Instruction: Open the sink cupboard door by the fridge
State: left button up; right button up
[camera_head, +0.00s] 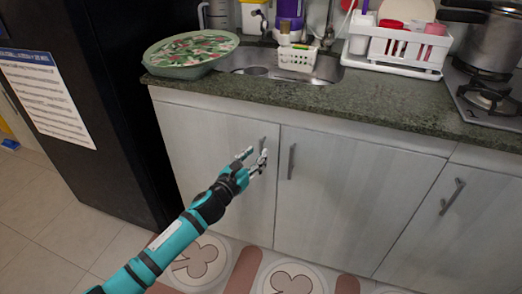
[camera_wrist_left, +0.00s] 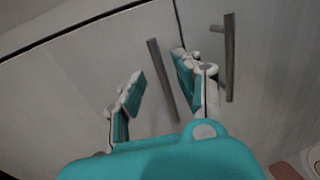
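The sink cupboard door by the fridge (camera_head: 205,135) is a pale wood-grain panel, shut flush under the counter. Its grey bar handle (camera_head: 263,142) is upright near the door's right edge and is partly hidden by my left gripper (camera_head: 255,158). In the left wrist view, the handle (camera_wrist_left: 162,78) shows between the two spread fingers of my left gripper (camera_wrist_left: 160,82). The fingers are open and do not look closed on the bar; whether either touches it I cannot tell. My right gripper is in neither view.
The black fridge (camera_head: 105,90) stands left of the cupboard. A neighbouring door's handle (camera_head: 291,161) is close on the right, also in the left wrist view (camera_wrist_left: 230,58). The dark counter (camera_head: 330,98) overhangs the doors. The floor before them has a patterned mat (camera_head: 245,270).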

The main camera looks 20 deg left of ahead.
aim_at(260, 151)
pick_arm(q)
jog(key=x, duration=0.2)
jog(key=shift+w+d, duration=0.15)
jog(key=shift+w, duration=0.1)
jog(key=shift+w+d, duration=0.1)
jog(key=shift+w, duration=0.35)
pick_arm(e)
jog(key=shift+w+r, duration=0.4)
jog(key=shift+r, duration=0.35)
pick_arm(q)
grip_shut()
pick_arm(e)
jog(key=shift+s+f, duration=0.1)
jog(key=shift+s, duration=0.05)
